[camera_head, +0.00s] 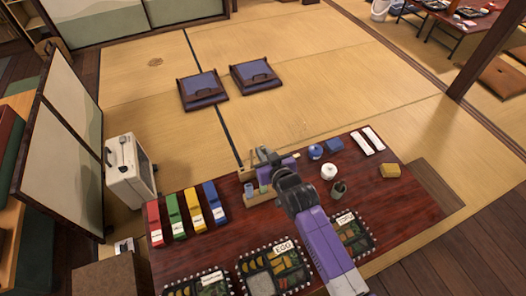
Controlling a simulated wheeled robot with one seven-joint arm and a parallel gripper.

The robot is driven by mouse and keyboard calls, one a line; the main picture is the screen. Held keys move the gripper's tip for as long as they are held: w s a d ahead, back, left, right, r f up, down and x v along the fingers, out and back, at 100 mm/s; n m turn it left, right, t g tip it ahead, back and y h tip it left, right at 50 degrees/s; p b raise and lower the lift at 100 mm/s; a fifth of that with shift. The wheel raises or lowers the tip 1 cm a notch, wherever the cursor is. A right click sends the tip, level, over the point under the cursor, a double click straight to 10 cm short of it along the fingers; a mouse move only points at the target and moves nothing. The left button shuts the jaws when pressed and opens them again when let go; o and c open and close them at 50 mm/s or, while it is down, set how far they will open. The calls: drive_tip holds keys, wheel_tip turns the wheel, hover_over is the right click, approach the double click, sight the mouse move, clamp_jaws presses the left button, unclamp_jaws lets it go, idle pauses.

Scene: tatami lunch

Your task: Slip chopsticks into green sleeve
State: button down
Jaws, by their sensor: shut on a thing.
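The green sleeve (175,218) lies on the left part of the dark red table, between a red sleeve (154,224) and a yellow sleeve (196,211). A blue sleeve (215,202) lies at the right end of this row. My gripper (264,160) is over the table's far edge, right of the sleeves and apart from them. It is shut on the chopsticks, which are small and hard to make out; thin upright sticks (252,160) show beside the fingers. My wrist hides part of the grip.
Lunch boxes (278,267) line the near edge. A white pot (328,171), dark cup (339,188), yellow block (390,170) and white rolled cloths (367,141) are to the right.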

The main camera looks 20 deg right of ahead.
drive_tip(key=shift+f+b, duration=0.8)
drive_tip(key=shift+f, duration=0.25)
idle(0.6)
drive_tip(key=shift+f, duration=0.35)
drive_tip(key=shift+f+b, duration=2)
drive_tip(key=shift+f, duration=0.3)
idle(0.5)
drive_tip(key=c, duration=1.4)
unclamp_jaws()
drive_tip(key=shift+c, duration=0.2)
drive_tip(key=shift+o, duration=0.3)
drive_tip(key=o, duration=0.4)
drive_tip(key=shift+o, duration=0.2)
